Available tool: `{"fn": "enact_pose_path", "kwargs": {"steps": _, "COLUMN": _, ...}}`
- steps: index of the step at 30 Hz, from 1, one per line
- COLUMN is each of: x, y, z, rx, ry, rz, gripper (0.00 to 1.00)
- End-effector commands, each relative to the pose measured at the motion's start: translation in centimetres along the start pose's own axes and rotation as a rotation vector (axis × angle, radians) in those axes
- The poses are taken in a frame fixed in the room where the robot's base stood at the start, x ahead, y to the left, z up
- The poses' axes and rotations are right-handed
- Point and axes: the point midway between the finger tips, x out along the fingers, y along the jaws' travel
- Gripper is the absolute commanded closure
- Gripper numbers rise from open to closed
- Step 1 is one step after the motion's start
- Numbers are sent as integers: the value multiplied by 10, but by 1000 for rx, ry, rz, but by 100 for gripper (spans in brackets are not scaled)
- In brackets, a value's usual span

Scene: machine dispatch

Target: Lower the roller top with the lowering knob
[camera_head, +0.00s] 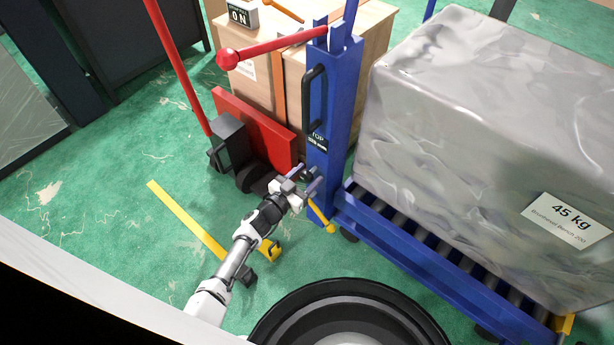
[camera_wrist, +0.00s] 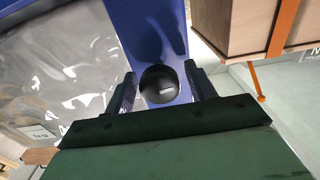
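The lowering knob (camera_wrist: 159,86) is a round black knob with a small white mark, on the blue post, in the wrist view. My gripper (camera_wrist: 161,88) is open, with one finger on either side of the knob and gaps visible between. I cannot tell how deep the fingers reach past it. In the head view my gripper (camera_head: 311,180) is at the lower part of the blue post (camera_head: 341,115), and it largely hides the knob. The roller top (camera_head: 425,262) is a blue frame with dark rollers, carrying a large grey wrapped load (camera_head: 465,130) labelled 45 kg.
A red lever (camera_head: 280,47) with a ball end juts from the post's top; a black handle (camera_head: 314,98) sits below it. A yellow ball-ended lever (camera_head: 321,215) is just beneath my gripper. A red pallet truck (camera_head: 255,130) with boxes stands behind. Green floor is free at left.

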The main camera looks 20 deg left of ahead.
Motion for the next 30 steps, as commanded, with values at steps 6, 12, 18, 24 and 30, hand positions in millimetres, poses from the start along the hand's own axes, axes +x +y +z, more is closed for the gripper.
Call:
{"fn": "enact_pose_path", "kwargs": {"steps": 6, "x": 0, "y": 0, "z": 0, "rx": 0, "ry": 0, "rz": 0, "gripper": 74}}
{"fn": "enact_pose_path", "kwargs": {"steps": 12, "x": 0, "y": 0, "z": 2, "rx": 44, "ry": 0, "rz": -1, "gripper": 83}}
{"fn": "enact_pose_path", "kwargs": {"steps": 18, "x": 0, "y": 0, "z": 0, "rx": 133, "ry": 0, "rz": -1, "gripper": 83}}
{"fn": "enact_pose_path", "kwargs": {"steps": 24, "x": 0, "y": 0, "z": 0, "rx": 133, "ry": 0, "rz": -1, "gripper": 83}}
{"fn": "enact_pose_path", "kwargs": {"steps": 30, "x": 0, "y": 0, "z": 0, "rx": 132, "ry": 0, "rz": 0, "gripper": 39}}
